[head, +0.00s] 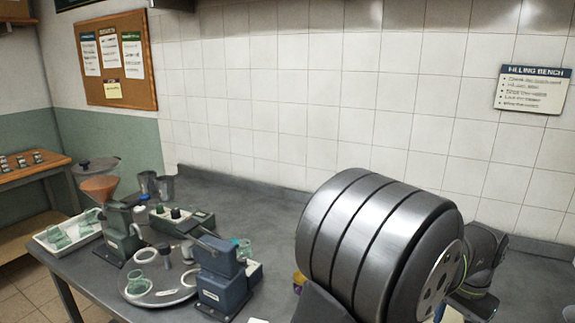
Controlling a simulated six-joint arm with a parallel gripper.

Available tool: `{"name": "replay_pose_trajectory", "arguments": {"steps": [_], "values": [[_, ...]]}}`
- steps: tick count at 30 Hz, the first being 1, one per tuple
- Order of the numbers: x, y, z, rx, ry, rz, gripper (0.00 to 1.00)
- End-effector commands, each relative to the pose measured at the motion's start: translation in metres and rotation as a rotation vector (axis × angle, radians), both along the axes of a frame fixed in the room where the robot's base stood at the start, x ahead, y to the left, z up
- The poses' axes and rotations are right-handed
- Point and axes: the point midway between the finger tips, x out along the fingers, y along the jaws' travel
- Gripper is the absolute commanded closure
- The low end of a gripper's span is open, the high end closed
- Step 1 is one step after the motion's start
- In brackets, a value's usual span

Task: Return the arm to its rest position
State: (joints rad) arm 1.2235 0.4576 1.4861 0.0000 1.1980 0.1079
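My arm fills the lower right of the head view. A large grey ribbed cylinder of it (375,240) is close to the camera, with darker links (485,262) behind it on the right. My gripper's fingers do not show, so I cannot see whether they are open or hold anything. The part of the bench behind the arm is hidden.
The grey bench (265,205) runs along a tiled wall. On its left stand a green machine with a funnel (120,235), a blue press (222,275), a round plate (160,290) and a white tray with jars (68,232).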

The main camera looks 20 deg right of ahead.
Motion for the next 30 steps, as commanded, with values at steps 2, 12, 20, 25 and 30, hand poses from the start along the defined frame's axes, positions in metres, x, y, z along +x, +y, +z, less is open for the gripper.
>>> {"name": "replay_pose_trajectory", "arguments": {"steps": [2,12,20,25,30], "values": [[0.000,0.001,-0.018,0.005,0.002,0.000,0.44],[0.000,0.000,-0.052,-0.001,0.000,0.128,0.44],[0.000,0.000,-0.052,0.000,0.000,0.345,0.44],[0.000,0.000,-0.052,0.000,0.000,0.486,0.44],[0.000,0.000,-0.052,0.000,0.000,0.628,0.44]]}}
